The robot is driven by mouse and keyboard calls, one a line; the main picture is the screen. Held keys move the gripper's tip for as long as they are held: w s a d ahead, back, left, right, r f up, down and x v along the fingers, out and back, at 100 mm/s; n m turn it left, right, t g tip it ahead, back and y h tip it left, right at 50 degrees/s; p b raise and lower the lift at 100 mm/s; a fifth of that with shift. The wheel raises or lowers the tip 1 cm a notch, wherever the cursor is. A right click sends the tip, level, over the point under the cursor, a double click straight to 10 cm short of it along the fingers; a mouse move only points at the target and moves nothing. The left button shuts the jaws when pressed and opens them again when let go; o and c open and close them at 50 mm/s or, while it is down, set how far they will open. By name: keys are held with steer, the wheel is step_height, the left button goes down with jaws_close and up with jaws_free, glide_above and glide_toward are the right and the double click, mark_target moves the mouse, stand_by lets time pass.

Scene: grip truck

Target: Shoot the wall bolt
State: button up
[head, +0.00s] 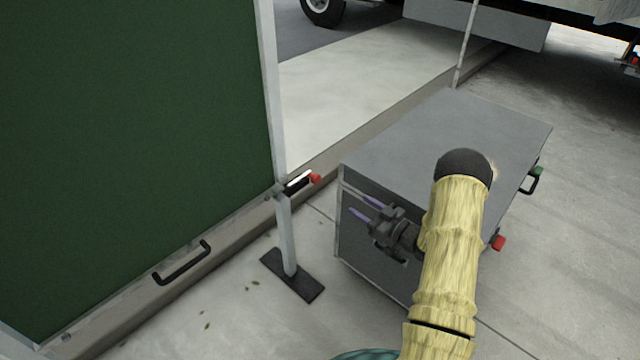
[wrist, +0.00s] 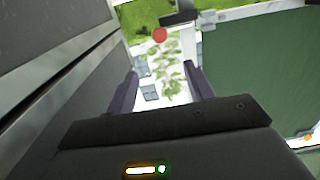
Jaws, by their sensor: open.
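The wall bolt (head: 297,184) is a small dark and pale bar with a red knob (head: 315,179), mounted on the pale post at the edge of the green wall panel (head: 130,130). My gripper (head: 351,201) is open and empty, to the right of the knob in the head view and apart from it. Its purple fingers point left. In the wrist view the red knob (wrist: 160,34) shows just beyond the fingertips of my gripper (wrist: 160,72), roughly between them. The dark bolt body (wrist: 180,18) is beside it, partly cut off by the top edge.
A grey box (head: 450,135) with red and green knobs stands close behind and right of my gripper. The post rests on a dark foot plate (head: 293,274). A black handle (head: 183,264) is low on the panel. Bare pavement (head: 220,320) lies in front.

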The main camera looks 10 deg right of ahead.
mark_target(318, 180)
steer(key=b+x, duration=0.4)
steer(key=x, duration=1.3)
steer(key=shift+w+a, duration=0.1)
steer(key=shift+w, duration=0.1)
jaws_close()
steer(key=shift+s, duration=0.1)
